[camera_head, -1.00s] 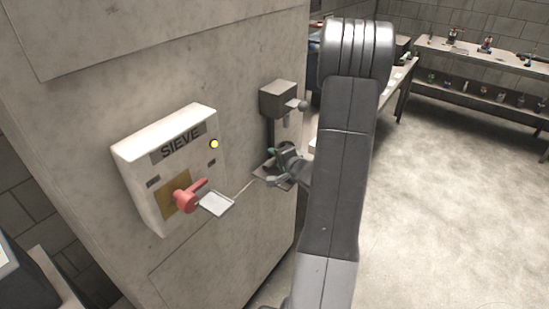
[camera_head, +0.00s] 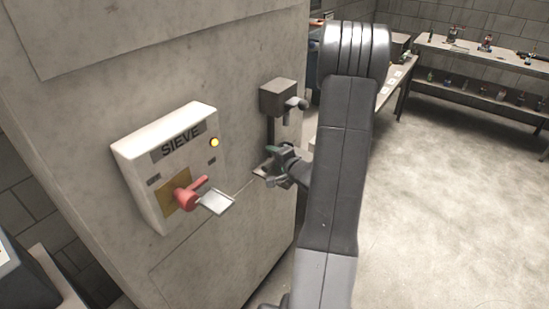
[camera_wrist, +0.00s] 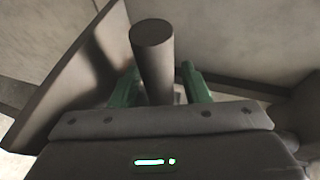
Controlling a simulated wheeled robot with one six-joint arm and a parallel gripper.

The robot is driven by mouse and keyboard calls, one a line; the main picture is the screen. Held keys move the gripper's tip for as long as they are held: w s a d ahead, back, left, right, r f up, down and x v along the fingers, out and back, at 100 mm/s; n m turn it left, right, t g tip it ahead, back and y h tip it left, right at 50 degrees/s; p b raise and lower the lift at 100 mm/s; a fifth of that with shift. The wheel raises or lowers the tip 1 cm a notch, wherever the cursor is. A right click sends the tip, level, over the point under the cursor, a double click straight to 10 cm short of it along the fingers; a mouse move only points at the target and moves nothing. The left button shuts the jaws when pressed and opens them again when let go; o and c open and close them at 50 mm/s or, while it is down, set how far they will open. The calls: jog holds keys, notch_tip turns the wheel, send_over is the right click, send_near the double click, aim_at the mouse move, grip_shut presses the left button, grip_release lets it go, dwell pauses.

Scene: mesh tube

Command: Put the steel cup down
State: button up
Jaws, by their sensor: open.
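I cannot clearly make out the steel cup in either view.
To the left, the SIEVE panel (camera_head: 165,160) has a red lever (camera_head: 190,194), and a small pale plate (camera_head: 215,201) juts out below. Benches (camera_head: 470,52) stand far back; the floor at right is clear.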

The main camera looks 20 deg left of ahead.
jog(key=shift+r+p, duration=0.2)
jog(key=shift+p, duration=0.1)
jog(key=b+v, duration=0.2)
jog(key=v, duration=1)
